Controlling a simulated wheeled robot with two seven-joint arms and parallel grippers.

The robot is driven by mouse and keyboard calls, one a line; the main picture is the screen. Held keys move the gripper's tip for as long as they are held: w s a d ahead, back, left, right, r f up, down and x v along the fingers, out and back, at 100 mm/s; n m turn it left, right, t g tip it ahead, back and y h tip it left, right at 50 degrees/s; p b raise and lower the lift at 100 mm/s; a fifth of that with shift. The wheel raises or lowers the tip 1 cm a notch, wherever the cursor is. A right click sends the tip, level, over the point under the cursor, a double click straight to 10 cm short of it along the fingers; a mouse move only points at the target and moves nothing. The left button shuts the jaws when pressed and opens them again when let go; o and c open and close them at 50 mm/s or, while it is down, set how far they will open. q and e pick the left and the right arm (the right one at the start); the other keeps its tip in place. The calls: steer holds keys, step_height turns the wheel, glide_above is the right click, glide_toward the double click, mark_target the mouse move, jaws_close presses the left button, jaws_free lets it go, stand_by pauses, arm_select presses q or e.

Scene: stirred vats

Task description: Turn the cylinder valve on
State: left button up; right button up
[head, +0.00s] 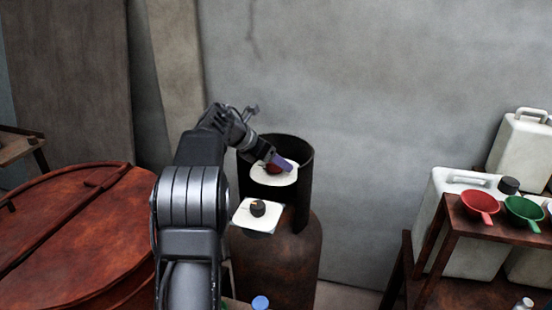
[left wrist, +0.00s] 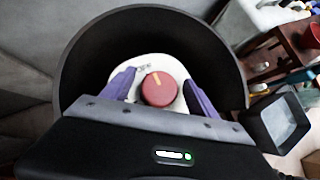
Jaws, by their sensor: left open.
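The gas cylinder (head: 278,260) is brown and rusty, and stands upright with a dark collar around its top. The valve knob (left wrist: 158,89) is red with a yellow mark and sits on a white plate (left wrist: 142,72) inside the collar (left wrist: 85,55). Lettering on the plate is partly hidden. My left gripper (left wrist: 160,90) is open, its purple fingers on either side of the knob; I cannot tell whether they touch it. My right gripper is not in view.
A second white plate (head: 244,217) with a dark knob (head: 258,208) sits on the cylinder's front. A large rusty red lid (head: 75,230) is at the left. At the right, a shelf (head: 490,228) holds red (head: 480,203) and green scoops (head: 523,209) near white jugs (head: 450,190).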

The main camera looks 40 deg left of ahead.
arm_select(q)
steer(key=shift+f, duration=0.1)
steer(key=shift+c, duration=0.5)
steer(key=c, duration=1.2)
steer(key=shift+c, duration=0.2)
steer(key=shift+d+n+y, duration=0.15)
steer(key=shift+n+y, duration=0.25)
steer(key=shift+n, duration=0.1)
steer(key=n+y, duration=0.1)
steer(key=n, duration=0.1)
steer(key=shift+w+n+y, duration=0.1)
steer(key=shift+n+y, duration=0.2)
steer(key=shift+y, duration=0.1)
steer(key=n+y, duration=0.3)
steer(key=n, duration=0.1)
steer(key=shift+y, duration=0.3)
steer(key=n+g+y, duration=0.1)
steer(key=n, duration=0.2)
steer(key=n+g+y, duration=0.2)
steer(key=shift+a+n, duration=0.2)
steer(key=shift+n, duration=0.2)
steer(key=n+g+y, duration=0.2)
steer(key=n+g, duration=0.1)
steer(key=n, duration=0.1)
steer(key=shift+n, duration=0.3)
steer(key=shift+s+f, duration=0.1)
steer(key=shift+s, duration=0.1)
